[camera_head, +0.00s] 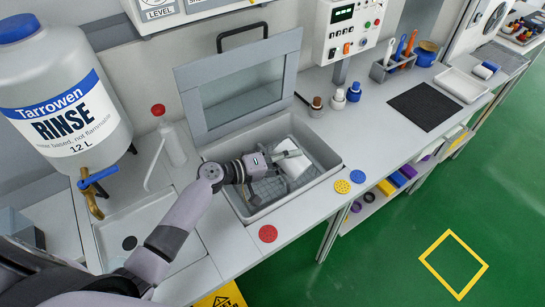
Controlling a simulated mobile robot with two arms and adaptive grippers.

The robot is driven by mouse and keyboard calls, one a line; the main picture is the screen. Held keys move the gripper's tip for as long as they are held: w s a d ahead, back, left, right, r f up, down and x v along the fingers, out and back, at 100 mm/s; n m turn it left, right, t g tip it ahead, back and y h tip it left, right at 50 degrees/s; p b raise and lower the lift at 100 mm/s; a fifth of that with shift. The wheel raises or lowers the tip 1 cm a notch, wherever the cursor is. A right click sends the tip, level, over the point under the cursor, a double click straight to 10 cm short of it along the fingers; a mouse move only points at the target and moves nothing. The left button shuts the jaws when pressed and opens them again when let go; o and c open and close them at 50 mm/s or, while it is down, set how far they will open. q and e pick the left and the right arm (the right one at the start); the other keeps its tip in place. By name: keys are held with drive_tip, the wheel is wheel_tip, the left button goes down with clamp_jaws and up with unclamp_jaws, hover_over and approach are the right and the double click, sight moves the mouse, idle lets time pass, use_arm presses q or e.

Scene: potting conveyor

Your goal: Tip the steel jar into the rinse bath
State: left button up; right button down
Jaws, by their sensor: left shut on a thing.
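The rinse bath (318,181) is a grey sunken tub in the bench, with its framed clear lid (190,98) standing raised at the back. My left gripper (287,158) reaches in from the left, over the inside of the bath. It is shut on a pale, whitish-grey thing (296,166), which I take for the steel jar. The thing looks tilted over the bath, and the fingers partly cover it. I cannot tell its mouth or whether anything is in it. My right gripper is not in view.
A large Tarrowen rinse container (62,95) with a brass tap (91,200) stands left, beside a white wash bottle (173,145). Small bottles (338,99), a tool holder (381,72) and a black mat (424,106) lie right. Coloured discs (268,233) lie near the front edge.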

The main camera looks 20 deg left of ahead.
use_arm(q)
drive_tip(key=shift+w+a+f+n+h+b, duration=0.35)
drive_tip(key=shift+a+n+b, duration=0.1)
drive_tip(key=shift+n+b, duration=0.25)
idle(0.6)
drive_tip(key=shift+r+n+h+b, duration=0.25)
drive_tip(key=shift+n+b, duration=0.1)
drive_tip(key=shift+n, duration=0.05)
idle(0.3)
drive_tip(key=shift+w+a+r+n+t+h+b, duration=0.1)
drive_tip(key=shift+a+r+n+t+h+b, duration=0.1)
drive_tip(key=shift+n+b, duration=0.3)
drive_tip(key=shift+w+a+r+n+t+h+b, duration=0.1)
drive_tip(key=shift+a+r+n+t+h+b, duration=0.1)
drive_tip(key=shift+n+b, duration=0.3)
idle(0.7)
